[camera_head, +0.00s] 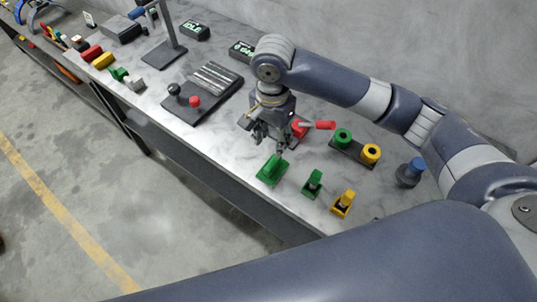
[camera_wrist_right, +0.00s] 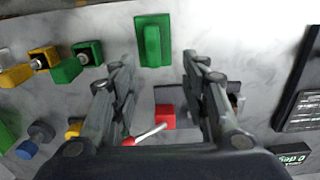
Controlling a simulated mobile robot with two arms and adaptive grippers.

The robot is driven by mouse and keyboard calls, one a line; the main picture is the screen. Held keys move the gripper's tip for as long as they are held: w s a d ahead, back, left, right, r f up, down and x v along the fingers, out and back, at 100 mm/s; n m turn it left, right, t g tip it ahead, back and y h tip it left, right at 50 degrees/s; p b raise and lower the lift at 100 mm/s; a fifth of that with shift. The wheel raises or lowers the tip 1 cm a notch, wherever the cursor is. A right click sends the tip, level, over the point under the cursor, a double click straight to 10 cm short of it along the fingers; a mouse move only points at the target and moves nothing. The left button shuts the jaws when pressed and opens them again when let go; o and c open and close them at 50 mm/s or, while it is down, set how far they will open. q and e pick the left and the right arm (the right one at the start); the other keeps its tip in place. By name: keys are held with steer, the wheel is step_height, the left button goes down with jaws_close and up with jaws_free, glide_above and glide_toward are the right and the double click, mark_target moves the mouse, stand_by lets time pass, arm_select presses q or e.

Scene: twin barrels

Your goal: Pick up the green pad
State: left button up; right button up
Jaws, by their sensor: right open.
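The green pad (camera_head: 272,170) is a green block with a raised grip, lying on the grey marble-like worktop close to its front edge. My right gripper (camera_head: 268,138) points down just behind and above it. In the right wrist view the green pad (camera_wrist_right: 153,42) lies ahead of the spread fingers, roughly midway between them. The right gripper (camera_wrist_right: 158,65) is open, with nothing between its fingertips. A gap of bare worktop shows between the fingertips and the pad. My left gripper is not in view.
A small green block (camera_head: 312,183) and a yellow one (camera_head: 343,203) stand right of the pad. Behind are a red-handled piece (camera_head: 318,125) and a holder with green (camera_head: 343,136) and yellow (camera_head: 370,153) rings.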

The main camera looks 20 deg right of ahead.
mark_target(273, 162)
steer(key=f, duration=0.1)
steer(key=s+f, duration=0.1)
steer(key=f, duration=0.2)
steer(key=shift+s, duration=0.3)
steer(key=shift+w+f+p, duration=0.15)
steer(key=shift+f+p, duration=0.15)
steer(key=shift+p, duration=0.05)
step_height(273, 162, down, 4)
steer(key=shift+d+f+p, duration=0.1)
steer(key=shift+f+p, duration=0.1)
steer(key=shift+p, duration=0.4)
steer(key=shift+f, duration=0.2)
steer(key=c, duration=0.4)
jaws_close()
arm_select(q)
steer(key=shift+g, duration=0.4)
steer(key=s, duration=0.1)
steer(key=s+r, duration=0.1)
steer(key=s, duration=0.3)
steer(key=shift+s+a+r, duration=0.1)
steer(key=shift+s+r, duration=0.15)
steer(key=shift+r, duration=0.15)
